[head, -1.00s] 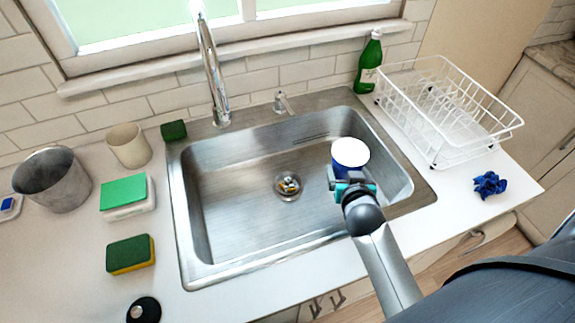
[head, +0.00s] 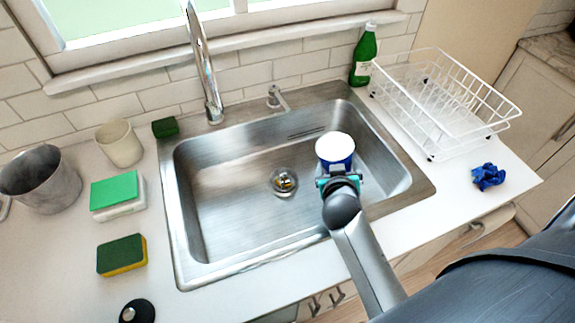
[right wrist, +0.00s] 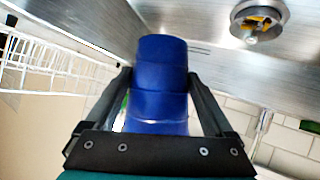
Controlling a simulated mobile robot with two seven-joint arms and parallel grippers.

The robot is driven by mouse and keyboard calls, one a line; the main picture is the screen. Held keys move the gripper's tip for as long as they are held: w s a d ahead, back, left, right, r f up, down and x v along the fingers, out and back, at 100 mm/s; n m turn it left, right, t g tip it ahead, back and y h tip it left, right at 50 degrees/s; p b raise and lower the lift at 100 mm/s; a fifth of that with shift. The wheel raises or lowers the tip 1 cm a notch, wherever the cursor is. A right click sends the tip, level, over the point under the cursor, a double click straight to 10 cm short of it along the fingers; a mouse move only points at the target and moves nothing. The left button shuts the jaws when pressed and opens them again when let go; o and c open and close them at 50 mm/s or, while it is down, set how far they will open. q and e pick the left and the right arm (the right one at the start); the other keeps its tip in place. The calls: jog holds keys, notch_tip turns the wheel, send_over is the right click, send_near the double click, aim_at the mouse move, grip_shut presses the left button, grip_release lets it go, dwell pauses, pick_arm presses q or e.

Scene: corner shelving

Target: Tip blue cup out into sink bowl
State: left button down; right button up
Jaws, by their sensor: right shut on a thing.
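The blue cup (head: 337,149) is over the right part of the sink bowl (head: 235,225). In the head view it looks upright or nearly so, with its white top facing up; I cannot tell what is inside. My right gripper (head: 338,180) is shut on the cup. In the right wrist view the blue cup (right wrist: 160,85) stands between the two dark fingers of my right gripper (right wrist: 161,88). The drain (head: 284,182) holds some yellowish bits and lies to the left of the cup. My left gripper is not in view.
A chrome faucet (head: 205,75) rises behind the sink. A white dish rack (head: 440,105), green bottle (head: 364,58) and blue cloth (head: 488,176) are on the right. Sponges (head: 122,255), a beige cup (head: 120,144) and a metal pot (head: 42,180) are on the left counter. The sink's left half is free.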

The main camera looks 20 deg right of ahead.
aim_at(323, 163)
jog(key=a+n+h+b, duration=0.1)
jog(key=w+a+f+n+g+h+b, duration=0.1)
jog(key=b, duration=0.1)
jog(key=shift+w+f+g, duration=0.2)
jog(key=shift+w+g, duration=0.1)
jog(key=shift+w+a+f+n+h+b, duration=0.1)
jog(key=shift+a+f+n+h+b, duration=0.1)
jog(key=shift+n+h+b, duration=0.45)
jog(key=shift+r+n+g+h+p, duration=0.35)
jog(key=shift+r+n+g+p, duration=0.1)
jog(key=shift+r+n, duration=0.2)
jog(key=shift+r+n+h, duration=0.45)
jog(key=shift+n+h, duration=0.05)
jog(key=shift+a+r+n+g+h, duration=0.15)
jog(key=shift+r+n+g+h, duration=0.2)
jog(key=shift+r+n+h, duration=0.25)
jog(key=shift+w+a+r+n+h, duration=0.3)
jog(key=shift+w+a+r+n, duration=0.15)
jog(key=shift+a+n, duration=0.15)
jog(key=shift+w+r+p, duration=0.1)
jog(key=shift+r+p, duration=0.05)
jog(key=shift+p, duration=0.15)
jog(key=shift+a+r+n+h, duration=0.15)
jog(key=shift+r+n+h, duration=0.05)
jog(key=shift+n+h, duration=0.2)
